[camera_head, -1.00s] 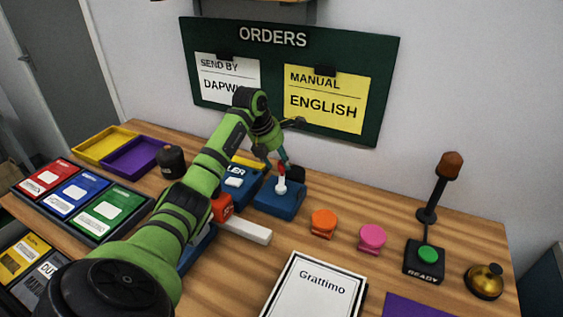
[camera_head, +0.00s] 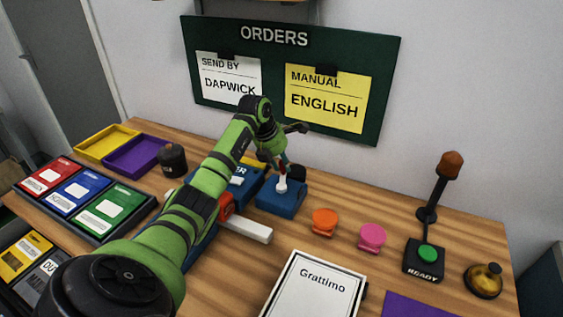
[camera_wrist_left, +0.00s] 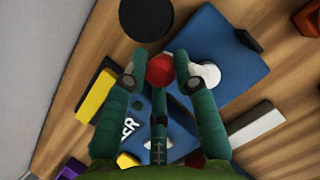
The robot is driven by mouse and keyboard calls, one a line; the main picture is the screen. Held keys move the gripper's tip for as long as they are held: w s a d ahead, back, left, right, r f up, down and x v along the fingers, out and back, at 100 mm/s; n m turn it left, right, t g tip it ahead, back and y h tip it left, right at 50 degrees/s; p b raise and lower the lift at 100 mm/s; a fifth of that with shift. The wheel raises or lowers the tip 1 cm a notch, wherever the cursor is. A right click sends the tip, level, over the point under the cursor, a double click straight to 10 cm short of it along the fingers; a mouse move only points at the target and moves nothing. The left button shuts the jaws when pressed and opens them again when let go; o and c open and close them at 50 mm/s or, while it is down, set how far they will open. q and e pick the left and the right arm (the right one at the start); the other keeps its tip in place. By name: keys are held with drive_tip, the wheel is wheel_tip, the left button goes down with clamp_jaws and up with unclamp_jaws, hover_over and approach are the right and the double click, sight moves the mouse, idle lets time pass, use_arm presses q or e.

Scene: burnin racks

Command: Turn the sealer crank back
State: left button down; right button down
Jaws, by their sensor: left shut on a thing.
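The sealer is a blue machine on the wooden table, with a blue block (camera_head: 280,202) bearing a white crank hub (camera_head: 283,185). In the left wrist view the white hub (camera_wrist_left: 208,74) sits right of the crank's round red knob (camera_wrist_left: 160,70). My left gripper (camera_head: 281,168) reaches down over the crank from the left. The fingers hide most of the knob in the head view. My right gripper is not in view.
An orange stamp (camera_head: 324,221) and a pink stamp (camera_head: 372,237) stand right of the sealer. A dark round pot (camera_head: 172,160) stands left of it. A white Grattimo booklet (camera_head: 315,290) lies in front. The orders board (camera_head: 290,75) hangs behind.

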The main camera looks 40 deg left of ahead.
use_arm(q)
drive_tip(key=shift+s+n, duration=0.1)
drive_tip(key=shift+n, duration=0.2)
drive_tip(key=shift+s+a+n+y+p, duration=0.2)
drive_tip(key=shift+n+y+p, duration=0.05)
drive_tip(key=shift+n, duration=0.3)
drive_tip(key=shift+s+a+n+y+p, duration=0.15)
drive_tip(key=shift+s+n+y+p, duration=0.1)
drive_tip(key=shift+n, duration=0.3)
drive_tip(key=n, duration=0.1)
drive_tip(key=s+n+y, duration=0.1)
drive_tip(key=n, duration=0.1)
drive_tip(key=shift+s+a+n+p, duration=0.15)
drive_tip(key=shift+a+n+p, duration=0.15)
drive_tip(key=shift+p, duration=0.05)
drive_tip(key=s+n+g+y, duration=0.1)
drive_tip(key=n, duration=0.2)
drive_tip(key=shift+s, duration=0.2)
drive_tip(key=shift+s+d+n+g+y, duration=0.1)
drive_tip(key=shift+s+n+g+y, duration=0.25)
drive_tip(key=shift+n, duration=0.8)
drive_tip(key=shift+s+d+n+g+y, duration=0.1)
drive_tip(key=shift+s+n+g+y, duration=0.25)
drive_tip(key=shift+n, duration=0.8)
drive_tip(key=shift+s, duration=0.1)
drive_tip(key=c, duration=1)
unclamp_jaws()
